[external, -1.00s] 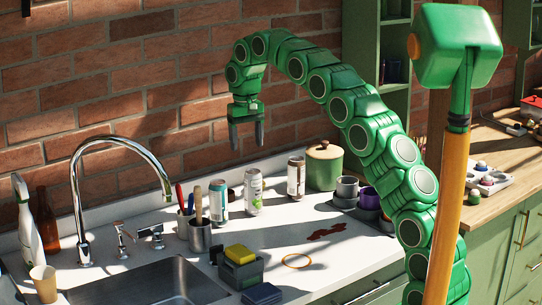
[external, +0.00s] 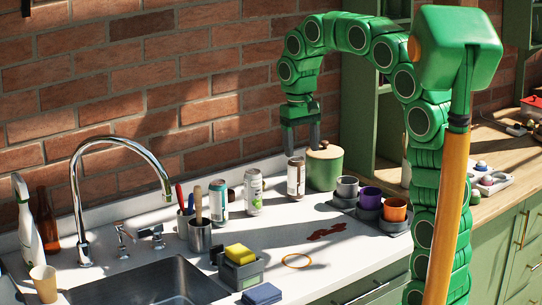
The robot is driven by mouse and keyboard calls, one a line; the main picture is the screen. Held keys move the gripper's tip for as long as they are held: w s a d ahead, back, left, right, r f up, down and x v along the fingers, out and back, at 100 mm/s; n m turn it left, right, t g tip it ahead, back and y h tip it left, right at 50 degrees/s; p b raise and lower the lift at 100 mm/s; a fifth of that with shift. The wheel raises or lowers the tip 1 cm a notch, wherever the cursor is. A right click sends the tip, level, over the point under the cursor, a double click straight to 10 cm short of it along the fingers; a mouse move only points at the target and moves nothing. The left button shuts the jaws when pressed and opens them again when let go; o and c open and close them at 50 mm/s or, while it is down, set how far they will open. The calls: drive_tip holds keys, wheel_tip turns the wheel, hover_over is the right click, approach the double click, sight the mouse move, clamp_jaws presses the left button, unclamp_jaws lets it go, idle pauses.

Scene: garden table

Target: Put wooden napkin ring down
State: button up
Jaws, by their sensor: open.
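The wooden napkin ring (external: 297,261), a thin orange-brown hoop, lies flat on the white counter (external: 340,262), right of the sponge caddy. My gripper (external: 301,149) is open, with its fingers pointing down, above the back of the counter. In the picture it overlaps the top of a brown-and-white can (external: 296,178), beside the green canister. I cannot tell whether the fingers touch the can. The gripper is well above and behind the ring, apart from it.
A green canister (external: 325,168) with a wooden lid stands at the back. Cups in a grey holder (external: 369,214) are to the right. A caddy with a yellow sponge (external: 239,254) and a blue cloth (external: 262,294) are near the sink (external: 150,289). A red-brown stain (external: 326,232) marks the counter.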

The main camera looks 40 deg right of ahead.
drive_tip(key=s+f, duration=0.4)
drive_tip(key=s, duration=1.2)
drive_tip(key=s+d+f+n, duration=0.1)
drive_tip(key=s+f, duration=0.2)
drive_tip(key=s, duration=1.4)
drive_tip(key=shift+f+g, duration=0.4)
